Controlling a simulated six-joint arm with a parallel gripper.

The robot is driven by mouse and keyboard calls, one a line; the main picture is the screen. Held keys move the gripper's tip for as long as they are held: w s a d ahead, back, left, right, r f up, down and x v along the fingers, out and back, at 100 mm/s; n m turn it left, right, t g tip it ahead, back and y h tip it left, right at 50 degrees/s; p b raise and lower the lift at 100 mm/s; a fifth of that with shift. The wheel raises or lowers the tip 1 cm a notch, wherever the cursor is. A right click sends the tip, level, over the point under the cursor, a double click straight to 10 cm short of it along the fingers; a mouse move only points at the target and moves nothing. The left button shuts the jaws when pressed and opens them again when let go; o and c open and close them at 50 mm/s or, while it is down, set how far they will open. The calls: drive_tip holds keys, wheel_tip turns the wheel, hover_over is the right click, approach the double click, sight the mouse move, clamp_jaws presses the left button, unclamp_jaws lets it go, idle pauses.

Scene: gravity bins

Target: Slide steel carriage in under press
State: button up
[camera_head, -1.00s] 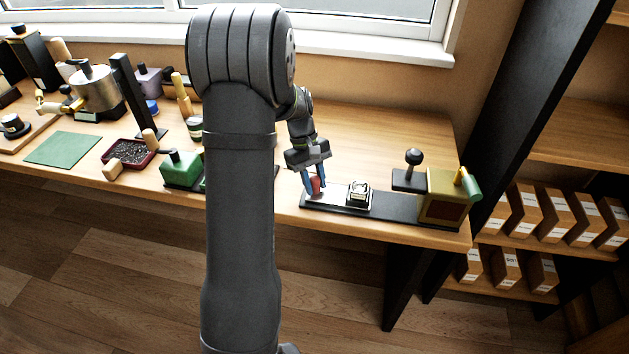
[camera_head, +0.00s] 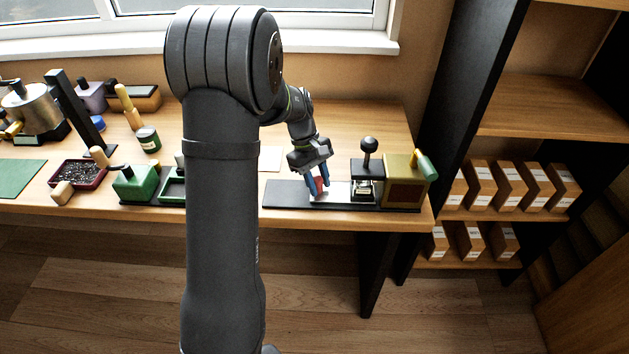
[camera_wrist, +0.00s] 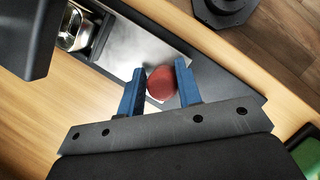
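The steel carriage (camera_head: 343,197) is a pale metal plate lying on a black base rail (camera_head: 285,195); it also shows in the wrist view (camera_wrist: 135,52). A red knob (camera_wrist: 161,84) stands on its left end. My gripper (camera_head: 319,187) is shut on this knob, with a blue finger on each side of it in the wrist view (camera_wrist: 159,88). A metal die (camera_head: 363,188) at the carriage's right end is below the press's black head (camera_head: 367,166), partly hidden by it. The press has a black ball handle (camera_head: 369,145) and a yellow-brown body (camera_head: 403,182).
A green-handled lever (camera_head: 427,165) sits on the press body near the table's right end. Green boxes (camera_head: 135,186), a dark red tray (camera_head: 78,174) and a jar (camera_head: 149,139) stand to the left. The table's front edge is close to the rail.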

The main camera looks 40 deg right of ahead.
drive_tip(key=o, duration=0.4)
drive_tip(key=shift+s+d, duration=0.15)
drive_tip(key=shift+d, duration=0.05)
drive_tip(key=shift+c, duration=0.2)
drive_tip(key=shift+a, duration=0.1)
drive_tip(key=shift+r, duration=0.1)
drive_tip(key=v, duration=1.7)
drive_tip(key=shift+r, duration=0.1)
drive_tip(key=x, duration=1.7)
drive_tip(key=shift+a+f, duration=0.1)
drive_tip(key=shift+f, duration=0.15)
